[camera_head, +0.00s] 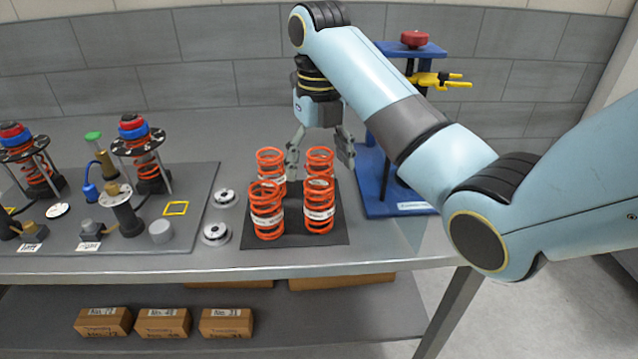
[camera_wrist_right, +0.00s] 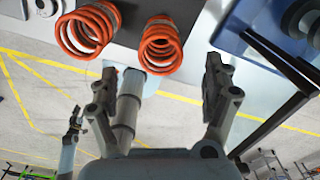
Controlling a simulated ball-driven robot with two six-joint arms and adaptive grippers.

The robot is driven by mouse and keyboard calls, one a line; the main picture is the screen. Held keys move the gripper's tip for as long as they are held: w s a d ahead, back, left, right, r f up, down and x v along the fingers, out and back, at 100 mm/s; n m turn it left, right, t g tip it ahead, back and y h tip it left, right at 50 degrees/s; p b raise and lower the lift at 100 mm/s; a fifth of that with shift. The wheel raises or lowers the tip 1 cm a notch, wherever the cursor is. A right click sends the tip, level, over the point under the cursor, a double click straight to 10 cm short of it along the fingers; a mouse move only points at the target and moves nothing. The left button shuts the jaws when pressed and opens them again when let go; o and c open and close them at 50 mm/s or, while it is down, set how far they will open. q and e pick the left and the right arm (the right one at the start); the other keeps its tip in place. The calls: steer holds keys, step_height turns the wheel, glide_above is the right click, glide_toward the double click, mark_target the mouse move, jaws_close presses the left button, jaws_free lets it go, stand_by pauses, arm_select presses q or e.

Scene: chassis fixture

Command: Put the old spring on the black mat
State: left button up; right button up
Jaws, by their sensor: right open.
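Several orange coil springs with white labels stand upright on the black mat (camera_head: 338,234): front left (camera_head: 266,210), front right (camera_head: 319,205), back left (camera_head: 270,162) and back right (camera_head: 319,161). I cannot tell which is the old one. My right gripper (camera_head: 320,157) is open and empty, pointing down at the back springs; its fingers partly cover them. In the right wrist view, my right gripper's fingers (camera_wrist_right: 161,75) are spread, and two springs (camera_wrist_right: 160,46) show beyond the tips. My left gripper (camera_wrist_right: 74,122) appears small at the left of that view; its jaws are unclear.
Left of the mat, a grey plate (camera_head: 190,225) carries two strut assemblies with orange springs (camera_head: 150,172) and red-blue tops. Two silver round parts (camera_head: 215,233) lie between. A blue stand (camera_head: 375,195) with yellow jaws (camera_head: 435,80) is close on the right. Boxes (camera_head: 162,323) sit below.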

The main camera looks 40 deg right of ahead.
step_height(320, 180, up, 3)
steer(key=shift+r+p, duration=0.1)
steer(key=shift+p, duration=0.9)
